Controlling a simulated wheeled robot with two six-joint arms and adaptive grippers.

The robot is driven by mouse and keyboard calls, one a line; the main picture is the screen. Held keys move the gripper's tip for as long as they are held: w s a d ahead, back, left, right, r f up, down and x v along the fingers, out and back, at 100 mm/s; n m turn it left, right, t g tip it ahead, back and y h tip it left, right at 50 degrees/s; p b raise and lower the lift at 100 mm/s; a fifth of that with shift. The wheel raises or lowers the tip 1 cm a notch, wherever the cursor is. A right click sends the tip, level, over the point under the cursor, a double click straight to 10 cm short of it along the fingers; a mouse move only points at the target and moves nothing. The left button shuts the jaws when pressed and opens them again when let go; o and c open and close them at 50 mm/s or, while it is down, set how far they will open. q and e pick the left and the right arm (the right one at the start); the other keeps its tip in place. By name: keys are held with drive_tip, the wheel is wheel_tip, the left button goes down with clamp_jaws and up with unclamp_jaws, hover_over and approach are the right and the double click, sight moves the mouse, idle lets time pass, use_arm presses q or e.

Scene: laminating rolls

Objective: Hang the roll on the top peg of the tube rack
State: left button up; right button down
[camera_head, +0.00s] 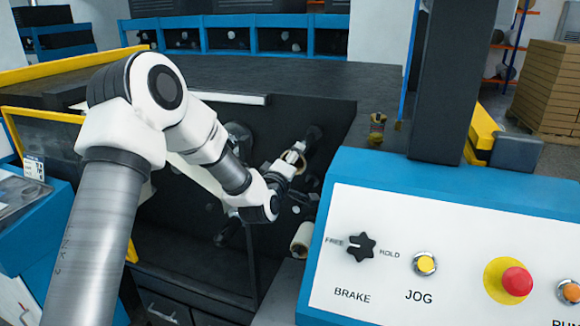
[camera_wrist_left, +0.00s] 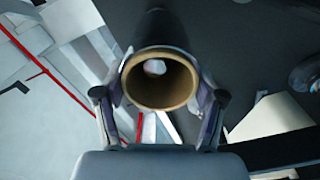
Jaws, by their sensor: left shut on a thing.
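My left gripper (camera_head: 290,165) reaches into the dark machine bay and is shut on a roll (camera_head: 298,150) with a brown cardboard rim. In the left wrist view the roll (camera_wrist_left: 160,82) shows its open end toward the camera, held between the two fingers (camera_wrist_left: 160,108). A dark cylinder (camera_wrist_left: 165,28) continues beyond the rim; I cannot tell whether it is the roll's outside or a peg. A small pale spot shows inside the bore. In the head view a dark cylindrical part (camera_head: 313,134) lies just behind the roll. Which peg is the top one is unclear. My right gripper is not in view.
A control panel (camera_head: 450,225) with a knob and buttons fills the right front. A pale roll (camera_head: 302,238) sits low beside its left edge. A small object (camera_head: 377,128) stands on the dark ledge. A yellow-framed guard (camera_head: 48,128) is at left.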

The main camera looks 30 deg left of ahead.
use_arm(q)
drive_tip(key=shift+b+x, duration=0.75)
drive_tip(key=shift+x, duration=3.05)
drive_tip(key=shift+r, duration=0.1)
drive_tip(key=o, duration=1.3)
drive_tip(key=v, duration=1.2)
drive_tip(key=shift+f, duration=0.2)
